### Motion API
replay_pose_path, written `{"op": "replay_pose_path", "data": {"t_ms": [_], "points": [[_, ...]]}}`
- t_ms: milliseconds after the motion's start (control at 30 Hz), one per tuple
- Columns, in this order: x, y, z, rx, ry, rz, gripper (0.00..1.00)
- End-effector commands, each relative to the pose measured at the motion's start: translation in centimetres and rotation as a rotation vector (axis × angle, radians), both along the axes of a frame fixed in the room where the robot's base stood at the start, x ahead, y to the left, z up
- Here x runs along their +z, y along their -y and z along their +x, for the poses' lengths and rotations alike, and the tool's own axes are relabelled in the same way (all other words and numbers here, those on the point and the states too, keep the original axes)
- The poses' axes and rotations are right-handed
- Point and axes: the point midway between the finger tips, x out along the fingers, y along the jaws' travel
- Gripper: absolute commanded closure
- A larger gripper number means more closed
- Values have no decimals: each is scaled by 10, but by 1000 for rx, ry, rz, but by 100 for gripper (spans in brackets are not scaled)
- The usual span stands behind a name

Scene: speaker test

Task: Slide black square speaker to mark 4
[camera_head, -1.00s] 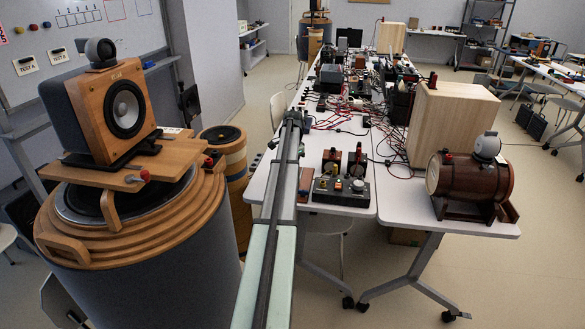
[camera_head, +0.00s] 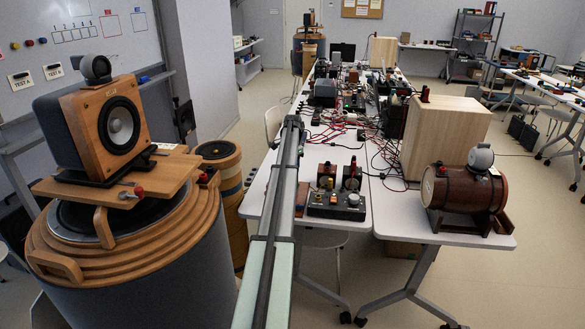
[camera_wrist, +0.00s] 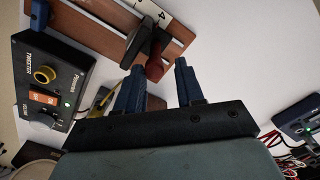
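In the head view, a squarish speaker (camera_head: 118,122) with a wooden front, round black cone and dark grey cabinet stands on a wooden platform at the left. I cannot tell whether it is the black square speaker. In the wrist view, a wooden board (camera_wrist: 180,25) carries a white label 4 (camera_wrist: 164,13). A dark piece (camera_wrist: 137,42) with a red end (camera_wrist: 155,68) lies across the board. My gripper (camera_wrist: 158,73) is open, with its two blue fingers apart. The red end is just ahead of the gap, and nothing is visibly held. My gripper cannot be made out in the head view.
A black control box (camera_wrist: 47,85) with a yellow knob lies left of my fingers in the wrist view. In the head view, a wooden barrel-shaped speaker (camera_head: 465,189) and a tall wooden box (camera_head: 443,138) stand at the right. Cables crowd the table's middle.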

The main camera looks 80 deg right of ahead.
Motion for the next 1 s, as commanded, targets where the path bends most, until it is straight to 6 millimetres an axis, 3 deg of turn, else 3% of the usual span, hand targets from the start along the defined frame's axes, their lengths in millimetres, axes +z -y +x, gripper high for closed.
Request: {"op": "replay_pose_path", "data": {"t_ms": [100,467,633,1000], "points": [[0,-1,0,0,-1,2,51],[6,-2,0,0,-1,4,51],[28,-2,0,0,-1,3,51],[100,-1,0,0,-1,2,51]]}}
